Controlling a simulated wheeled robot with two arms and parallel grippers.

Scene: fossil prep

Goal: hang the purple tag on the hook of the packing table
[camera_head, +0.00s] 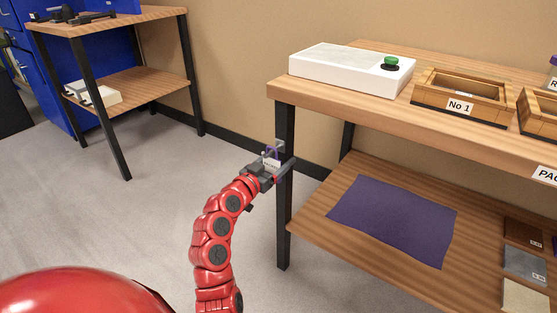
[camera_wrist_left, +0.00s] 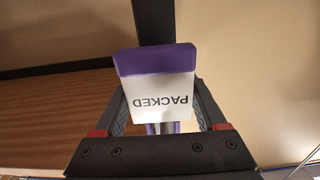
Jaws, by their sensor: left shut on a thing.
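The purple tag (camera_head: 270,157) is small in the head view, at the tip of my left gripper (camera_head: 276,166). In the left wrist view the tag (camera_wrist_left: 158,88) has a purple edge and a white face reading PACKED, upside down. It sits between the two fingers of my left gripper (camera_wrist_left: 160,122), which is shut on it. The gripper is beside the near left leg of the packing table (camera_head: 322,108). A small pale piece on that leg, just above the tag, looks like the hook (camera_head: 280,145); I cannot tell whether the tag touches it. My right gripper is out of view.
A white box with a green button (camera_head: 340,68) and a wooden crate marked No 1 (camera_head: 426,91) stand on the packing table. A purple cloth (camera_head: 395,220) lies on its lower shelf. Another table (camera_head: 110,22) stands back left. Open floor lies between the tables.

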